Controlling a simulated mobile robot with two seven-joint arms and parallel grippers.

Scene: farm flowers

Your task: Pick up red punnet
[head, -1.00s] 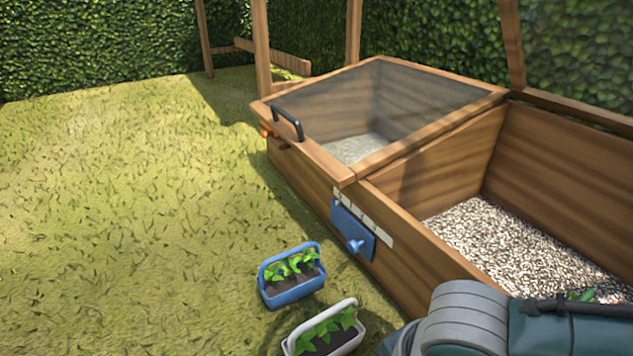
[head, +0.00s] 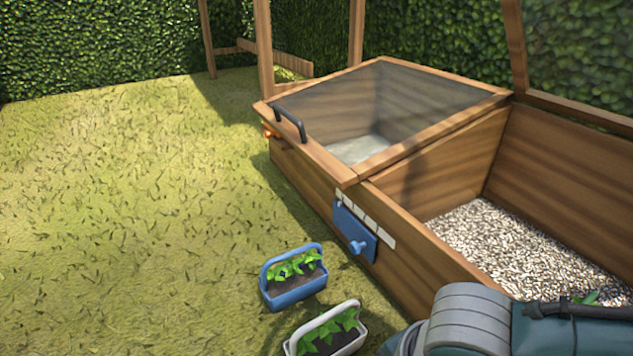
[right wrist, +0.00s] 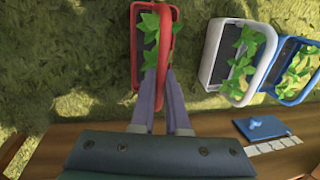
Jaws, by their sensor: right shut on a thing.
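The red punnet (right wrist: 167,15) shows at the top of the right wrist view, with dark soil and green leaves in it. My right gripper (right wrist: 158,88) is shut on it, its two fingers at the near end of the red rim or handle. The punnet is over the grass; I cannot tell whether it touches the ground. The head view does not show the red punnet or the right fingers, only part of my right arm at the lower right. My left gripper is in neither view.
A white punnet (head: 293,347) and a blue punnet (head: 295,295) with plants stand on the grass beside the wooden cold frame (head: 320,185). Its far bay has a glazed lid (head: 400,100); the near bay is open over gravel (head: 500,240). Grass at left is clear.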

